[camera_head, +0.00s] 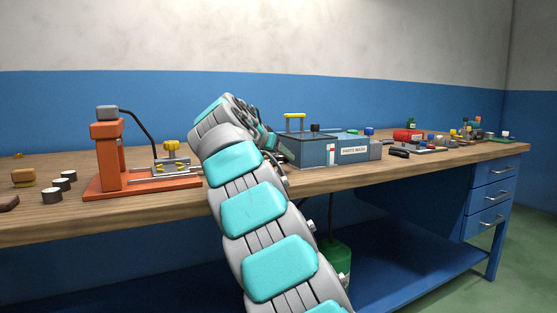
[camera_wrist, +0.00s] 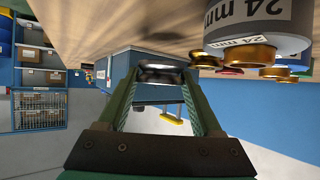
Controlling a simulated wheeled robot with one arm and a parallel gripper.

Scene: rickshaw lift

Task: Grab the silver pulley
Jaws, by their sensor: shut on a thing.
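My gripper (camera_wrist: 161,76) has two green fingers and is shut on the silver pulley (camera_wrist: 163,72), a small shiny ring with a dark band, held between the fingertips in the wrist view. In the head view my gripper (camera_head: 273,143) is partly hidden behind my arm, just left of the blue-grey parts wash box. The pulley cannot be made out there. In the wrist view the wooden bench top fills the upper part, close to the pulley; I cannot tell whether they touch.
A grey cylinder marked 24 mm (camera_wrist: 258,22) and gold rings (camera_wrist: 247,54) are close right in the wrist view. The parts wash box (camera_head: 354,151) stands right of my gripper. An orange press (camera_head: 107,160) stands left. Small items crowd the bench's right end.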

